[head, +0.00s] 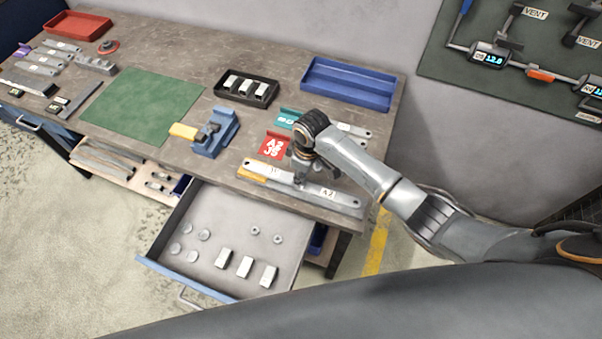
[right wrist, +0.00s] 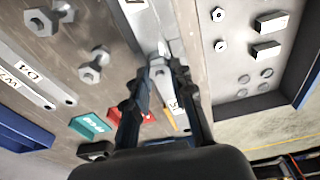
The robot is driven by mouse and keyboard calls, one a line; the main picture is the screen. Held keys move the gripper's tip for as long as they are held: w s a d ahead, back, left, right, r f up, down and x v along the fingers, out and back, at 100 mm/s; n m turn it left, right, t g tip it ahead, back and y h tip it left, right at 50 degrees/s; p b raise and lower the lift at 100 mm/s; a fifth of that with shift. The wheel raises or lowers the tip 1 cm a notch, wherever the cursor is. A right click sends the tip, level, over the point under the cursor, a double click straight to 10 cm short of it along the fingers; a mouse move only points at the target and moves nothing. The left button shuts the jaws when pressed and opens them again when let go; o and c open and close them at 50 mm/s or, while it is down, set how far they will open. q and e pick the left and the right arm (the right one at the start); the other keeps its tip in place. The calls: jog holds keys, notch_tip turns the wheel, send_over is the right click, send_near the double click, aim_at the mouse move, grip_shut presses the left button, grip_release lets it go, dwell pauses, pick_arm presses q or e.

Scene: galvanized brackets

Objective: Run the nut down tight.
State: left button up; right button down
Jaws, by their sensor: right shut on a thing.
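In the head view a long grey bracket strip (head: 345,199) labelled A2 lies near the bench's front edge, overlapping a second strip with an orange edge (head: 250,175). My right gripper (head: 299,181) points down over the overlap. In the right wrist view its fingers (right wrist: 162,70) are closed around a small metal nut (right wrist: 158,63) at the strip's surface. The fingers partly hide the nut, and I cannot tell whether it sits flush against the strip. The bolt under it is hidden. My left gripper is not in view.
The open drawer (head: 190,275) below holds washers, nuts and white blocks. A blue clamp (head: 214,132), a red AZ 35 plate (head: 274,146) and a black tray (head: 245,100) stand behind. Loose bolts (right wrist: 95,68) are near the gripper. The green mat (head: 140,105) is clear.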

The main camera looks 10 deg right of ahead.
jog(key=m, duration=0.6)
jog(key=shift+m+t+h, duration=0.3)
jog(key=m, duration=0.5)
jog(key=shift+w+h, duration=0.15)
jog(key=shift+h, duration=0.15)
jog(key=shift+d, duration=0.1)
jog(key=shift+r, duration=0.1)
jog(key=c, duration=1.3)
grip_release()
jog(key=shift+c, duration=0.2)
jog(key=shift+d, duration=0.1)
